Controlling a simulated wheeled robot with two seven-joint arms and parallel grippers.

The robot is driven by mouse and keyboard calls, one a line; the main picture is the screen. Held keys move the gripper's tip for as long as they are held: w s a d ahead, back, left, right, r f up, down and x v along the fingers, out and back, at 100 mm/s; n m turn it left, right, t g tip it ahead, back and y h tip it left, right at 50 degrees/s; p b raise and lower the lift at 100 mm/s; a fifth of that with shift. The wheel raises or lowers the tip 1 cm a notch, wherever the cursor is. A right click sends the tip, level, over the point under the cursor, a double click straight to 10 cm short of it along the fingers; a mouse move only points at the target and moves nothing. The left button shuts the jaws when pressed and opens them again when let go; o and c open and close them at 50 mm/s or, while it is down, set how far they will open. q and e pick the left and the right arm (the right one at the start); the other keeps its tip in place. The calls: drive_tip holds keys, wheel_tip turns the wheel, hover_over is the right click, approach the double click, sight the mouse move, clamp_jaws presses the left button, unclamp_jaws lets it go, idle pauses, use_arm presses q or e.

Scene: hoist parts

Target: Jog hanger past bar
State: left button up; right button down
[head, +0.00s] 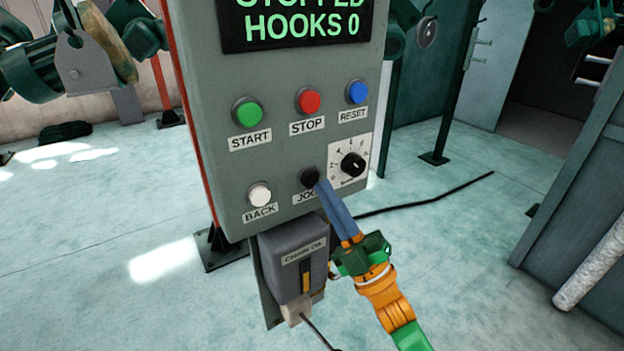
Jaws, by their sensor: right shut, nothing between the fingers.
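A grey control panel (270,130) stands in front of me. Its display (300,22) reads "STOPPED" and "HOOKS 0" in green letters. The black JOG button (310,177) is low on the panel, with its label partly covered by my right gripper (322,186). That gripper's blue fingers are shut and empty, their tips at the lower right edge of the button; I cannot tell whether they touch it. No hanger or bar can be made out for certain. My left gripper is not in view.
Around JOG are the white BACK button (259,195), green START (248,112), red STOP (308,100), blue RESET (357,92) and a black dial (353,164). A grey "CHAIN OIL" box (293,265) hangs below. A dark cable (430,202) crosses the floor.

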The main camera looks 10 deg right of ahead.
drive_tip(key=shift+w, duration=0.15)
drive_tip(key=shift+w+a, duration=0.2)
drive_tip(key=shift+w, duration=0.1)
